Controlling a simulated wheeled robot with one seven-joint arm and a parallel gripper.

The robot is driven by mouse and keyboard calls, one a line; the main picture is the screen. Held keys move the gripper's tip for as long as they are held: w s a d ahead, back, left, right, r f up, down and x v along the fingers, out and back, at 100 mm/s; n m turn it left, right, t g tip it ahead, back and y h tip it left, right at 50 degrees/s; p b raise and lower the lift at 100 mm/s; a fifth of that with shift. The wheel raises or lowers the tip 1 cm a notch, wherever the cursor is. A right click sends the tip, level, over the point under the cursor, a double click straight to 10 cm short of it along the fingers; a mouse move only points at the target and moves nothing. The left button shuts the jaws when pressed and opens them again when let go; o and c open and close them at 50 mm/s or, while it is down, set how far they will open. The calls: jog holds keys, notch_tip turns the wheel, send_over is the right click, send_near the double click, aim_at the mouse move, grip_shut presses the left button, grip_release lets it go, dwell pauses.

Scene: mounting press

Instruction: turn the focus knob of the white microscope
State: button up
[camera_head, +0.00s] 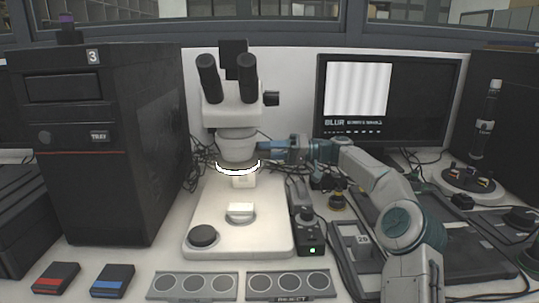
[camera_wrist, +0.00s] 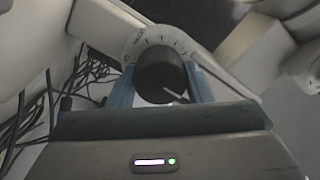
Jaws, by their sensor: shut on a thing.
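The white microscope (camera_head: 237,108) stands upright at the middle of the bench, with black eyepieces and a lit ring under its head. My gripper (camera_head: 262,148) reaches in from the right to the microscope's right side, just below the head. In the wrist view, my gripper's blue fingers (camera_wrist: 161,84) stand on both sides of a black round knob (camera_wrist: 158,70), shut on it. The knob has a white pointer line, and a white graduated dial (camera_wrist: 160,36) lies behind it. In the head view the gripped knob is hidden by my gripper.
The monitor (camera_head: 372,100) shows blurry stripes and the word BLUR. A black control box (camera_head: 306,225) with a green light sits right of the microscope base. Trays (camera_head: 193,285) lie in front. Cables run behind the microscope.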

dwell(0.4)
jog(key=o, duration=1)
jog(key=d+p, duration=0.1)
jog(key=d, duration=0.6)
jog(key=d+p, duration=0.2)
jog(key=d, duration=0.5)
jog(key=shift+w+f, duration=0.15)
